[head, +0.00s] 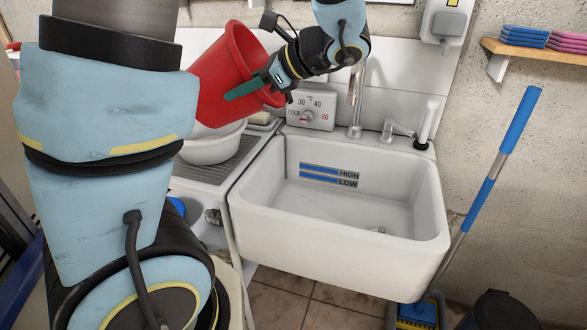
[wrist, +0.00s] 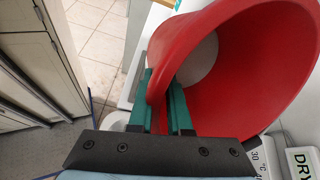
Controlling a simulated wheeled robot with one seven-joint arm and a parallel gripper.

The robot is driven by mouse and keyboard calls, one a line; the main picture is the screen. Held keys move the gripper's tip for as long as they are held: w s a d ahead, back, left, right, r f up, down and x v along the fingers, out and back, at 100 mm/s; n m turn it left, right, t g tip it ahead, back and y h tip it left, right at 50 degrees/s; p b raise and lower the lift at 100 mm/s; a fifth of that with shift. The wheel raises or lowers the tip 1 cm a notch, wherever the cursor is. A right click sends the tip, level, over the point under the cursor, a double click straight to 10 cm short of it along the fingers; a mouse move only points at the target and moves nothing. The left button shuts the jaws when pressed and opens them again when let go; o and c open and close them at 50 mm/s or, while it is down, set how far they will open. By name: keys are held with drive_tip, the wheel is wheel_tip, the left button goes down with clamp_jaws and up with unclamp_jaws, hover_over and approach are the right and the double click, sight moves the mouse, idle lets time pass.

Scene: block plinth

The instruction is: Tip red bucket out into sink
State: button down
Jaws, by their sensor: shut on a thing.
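The red bucket (head: 212,88) hangs in the air left of the sink, above the draining side, tilted with its mouth toward the right. My gripper (head: 230,96) is shut on the bucket's rim. In the wrist view the green fingers of my gripper (wrist: 163,80) pinch the wall of the bucket (wrist: 240,70) from both sides. A pale round patch shows inside the bucket; I cannot tell what it is. My arm hides the bucket's left part in the head view.
A white bowl (head: 212,148) sits on the ribbed drainer (head: 225,170) below the bucket. The tap (head: 355,100) and a temperature panel (head: 311,112) stand behind the sink. A blue-handled mop (head: 500,150) leans at the sink's right. A shelf (head: 530,55) holds folded cloths.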

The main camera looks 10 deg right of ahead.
drive_tip(key=shift+d+f+y+b, duration=0.1)
drive_tip(key=shift+d+y+b, duration=0.05)
drive_tip(key=shift+y+b, duration=0.2)
drive_tip(key=shift+d+f+t+b, duration=0.1)
drive_tip(key=shift+f+t+b, duration=0.2)
drive_tip(key=shift+b, duration=0.2)
drive_tip(key=shift+s+d+f+y+b, duration=0.15)
drive_tip(key=shift+d+f+y+b, duration=0.2)
drive_tip(key=shift+f+y+b, duration=0.65)
